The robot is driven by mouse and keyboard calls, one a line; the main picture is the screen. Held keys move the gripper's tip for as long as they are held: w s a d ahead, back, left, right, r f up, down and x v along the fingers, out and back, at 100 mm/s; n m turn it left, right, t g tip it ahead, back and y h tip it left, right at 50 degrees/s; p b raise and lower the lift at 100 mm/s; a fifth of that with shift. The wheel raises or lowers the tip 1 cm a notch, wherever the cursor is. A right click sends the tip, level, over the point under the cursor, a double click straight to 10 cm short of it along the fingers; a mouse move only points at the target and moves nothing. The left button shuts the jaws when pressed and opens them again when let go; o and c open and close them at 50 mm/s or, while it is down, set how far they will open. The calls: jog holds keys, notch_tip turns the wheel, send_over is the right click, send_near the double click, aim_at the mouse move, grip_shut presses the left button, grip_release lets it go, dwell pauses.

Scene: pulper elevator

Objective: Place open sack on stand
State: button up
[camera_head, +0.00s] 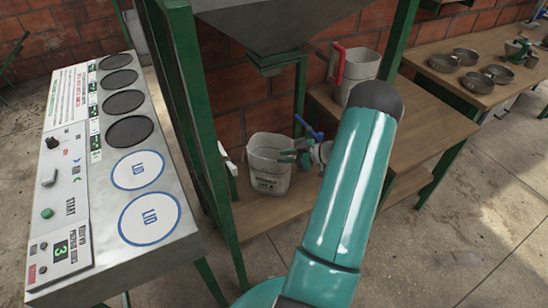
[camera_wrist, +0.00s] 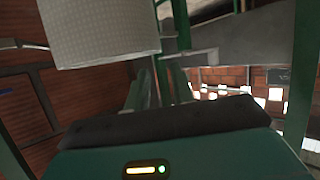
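An open-topped white sack (camera_head: 268,172) with printing on its front is at the wooden stand (camera_head: 290,205) under the grey hopper (camera_head: 275,25). It looks upright; I cannot tell whether its base touches the wood. My gripper (camera_head: 290,155) is at the sack's right upper side, its teal fingers overlapping the rim. Whether they are closed on the rim is too small to tell. In the wrist view a white woven surface, likely the sack (camera_wrist: 97,30), fills the upper left.
Green posts (camera_head: 190,110) frame the hopper. A control bench with round lids (camera_head: 150,218) stands left. A white container (camera_head: 355,68) with a red handle (camera_head: 337,64) stands behind my arm. A wooden table with metal bowls (camera_head: 465,57) is at the right. Floor is clear at lower right.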

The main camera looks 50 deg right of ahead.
jog(key=shift+v, duration=2.75)
jog(key=shift+c, duration=0.2)
